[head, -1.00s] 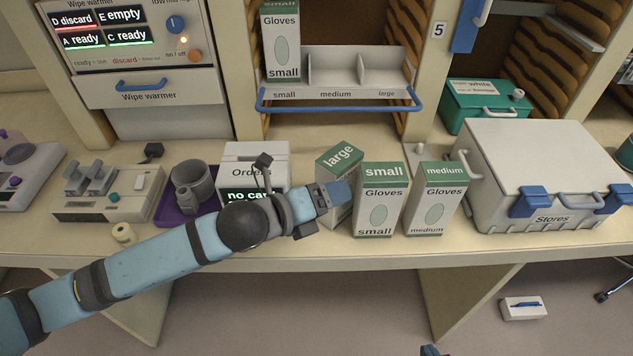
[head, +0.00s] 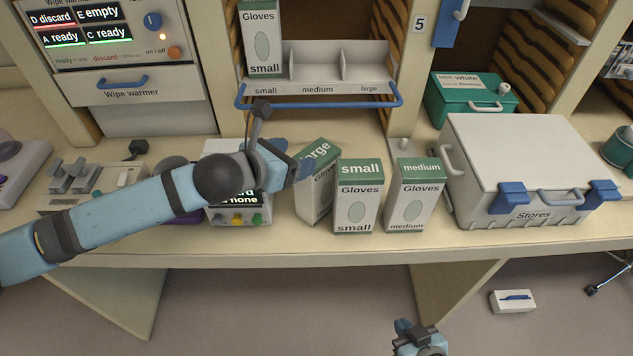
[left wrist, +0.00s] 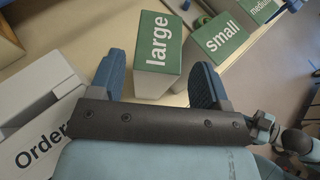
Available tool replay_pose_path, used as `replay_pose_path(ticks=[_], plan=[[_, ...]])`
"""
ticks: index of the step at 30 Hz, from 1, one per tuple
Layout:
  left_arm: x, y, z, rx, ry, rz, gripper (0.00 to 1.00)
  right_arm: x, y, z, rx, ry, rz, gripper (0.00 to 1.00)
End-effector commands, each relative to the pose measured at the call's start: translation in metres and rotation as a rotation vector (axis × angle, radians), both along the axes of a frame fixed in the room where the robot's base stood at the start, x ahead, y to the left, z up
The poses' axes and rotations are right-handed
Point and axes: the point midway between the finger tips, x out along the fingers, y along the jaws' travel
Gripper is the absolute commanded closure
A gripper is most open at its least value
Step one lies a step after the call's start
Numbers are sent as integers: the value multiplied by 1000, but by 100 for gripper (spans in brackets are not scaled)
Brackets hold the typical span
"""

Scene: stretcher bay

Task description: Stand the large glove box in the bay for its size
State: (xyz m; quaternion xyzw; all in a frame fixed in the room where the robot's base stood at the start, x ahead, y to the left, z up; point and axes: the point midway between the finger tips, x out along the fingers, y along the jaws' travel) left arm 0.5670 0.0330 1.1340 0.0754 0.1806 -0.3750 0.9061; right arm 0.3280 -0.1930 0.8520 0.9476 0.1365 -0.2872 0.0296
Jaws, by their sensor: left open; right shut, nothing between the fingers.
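The large glove box (head: 314,190), white with a green top, stands on the counter, turned at an angle, left of a small glove box (head: 357,200). My left gripper (head: 295,160) is open at its upper left side. In the left wrist view the green top marked large (left wrist: 158,42) lies between and ahead of the two spread fingers (left wrist: 160,80). The holder (head: 300,88) has bays labelled small, medium and large; a small box (head: 262,45) stands in the small bay. The medium and large bays are empty. My right gripper (head: 415,335) is shut and empty, low in front of the counter.
A medium glove box (head: 415,195) stands right of the small one. A blue bar (head: 320,105) runs along the holder's front. The Orders unit (head: 238,212) is left of the large box, partly behind my left arm. The Stores bin (head: 525,170) stands at the right.

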Motion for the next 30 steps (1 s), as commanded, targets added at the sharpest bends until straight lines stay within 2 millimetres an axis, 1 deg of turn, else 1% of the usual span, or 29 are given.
replay_pose_path(ticks=[5,12,15,18,24,26,27,29,30], plan=[[7,-8,-6,-1,2,0,30,0,0,2,-1,0,1,100],[24,-28,-26,-3,4,2,30,1,0,12,-1,-3,0,100],[32,-35,-31,-2,2,1,30,1,-1,14,-1,-5,0,100],[36,-38,-33,-1,1,1,30,1,-1,15,-1,-5,0,100],[36,-38,-34,-1,1,0,30,1,-1,14,-2,-6,1,100],[36,-38,-34,-1,1,0,44,1,-1,14,-2,-5,1,100],[36,-38,-34,-1,1,0,53,1,-1,13,-2,-5,1,100],[36,-38,-34,-1,1,0,67,1,-1,13,-2,-4,1,100],[36,-38,-34,-1,1,0,76,1,-1,12,-2,-3,1,100]])
